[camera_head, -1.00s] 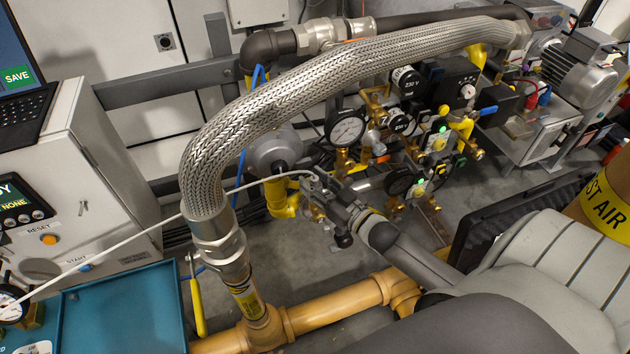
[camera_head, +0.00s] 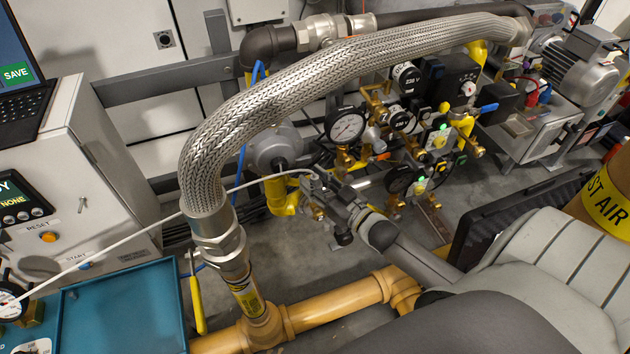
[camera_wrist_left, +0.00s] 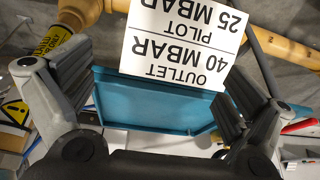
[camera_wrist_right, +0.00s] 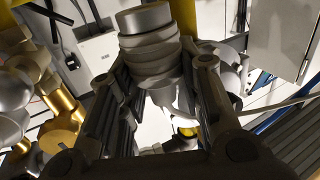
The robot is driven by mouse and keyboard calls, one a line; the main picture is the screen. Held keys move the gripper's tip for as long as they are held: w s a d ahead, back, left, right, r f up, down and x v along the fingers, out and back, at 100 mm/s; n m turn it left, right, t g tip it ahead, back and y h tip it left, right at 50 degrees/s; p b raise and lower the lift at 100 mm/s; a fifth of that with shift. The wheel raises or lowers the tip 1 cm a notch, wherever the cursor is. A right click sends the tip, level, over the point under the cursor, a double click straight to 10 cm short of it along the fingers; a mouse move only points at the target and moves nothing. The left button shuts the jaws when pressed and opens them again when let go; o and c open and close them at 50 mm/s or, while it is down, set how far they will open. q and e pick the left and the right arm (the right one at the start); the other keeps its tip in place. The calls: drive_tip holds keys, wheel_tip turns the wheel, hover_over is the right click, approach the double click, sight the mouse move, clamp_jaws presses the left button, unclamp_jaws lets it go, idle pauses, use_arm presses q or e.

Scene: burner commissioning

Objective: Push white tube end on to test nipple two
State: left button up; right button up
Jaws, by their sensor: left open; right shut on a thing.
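The white tube (camera_head: 125,240) runs from the gauge at the lower left, behind the lower end of the braided hose, to my right gripper (camera_head: 314,186). My right gripper is shut on the tube near its end, beside the yellow gas pipe and brass fittings. The tube also enters the right wrist view (camera_wrist_right: 275,108) from the right. My left gripper (camera_wrist_left: 150,75) is open and empty, outside the head view.
The braided metal hose (camera_head: 300,85) arches over the work area. A pressure gauge (camera_head: 346,126) and several valves crowd behind my right gripper. A teal case (camera_head: 120,305) stands at lower left. A white pressure card (camera_wrist_left: 185,45) shows beyond my left jaws.

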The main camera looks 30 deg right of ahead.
use_arm(q)
drive_tip(key=shift+w+d+r+t, duration=0.15)
drive_tip(key=shift+w+d+t, duration=0.1)
drive_tip(key=shift+w, duration=0.25)
drive_tip(key=shift+w+d+r+t, duration=0.1)
drive_tip(key=shift+w+t, duration=0.2)
drive_tip(key=shift+w, duration=0.25)
drive_tip(key=shift+w+d+r+t, duration=0.15)
drive_tip(key=shift+w+d+t, duration=0.1)
drive_tip(key=shift+w, duration=0.25)
use_arm(e)
drive_tip(key=shift+f, duration=0.45)
use_arm(q)
drive_tip(key=shift+w+d+r+b, duration=0.1)
drive_tip(key=shift+w+b, duration=0.25)
use_arm(e)
drive_tip(key=shift+f, duration=0.2)
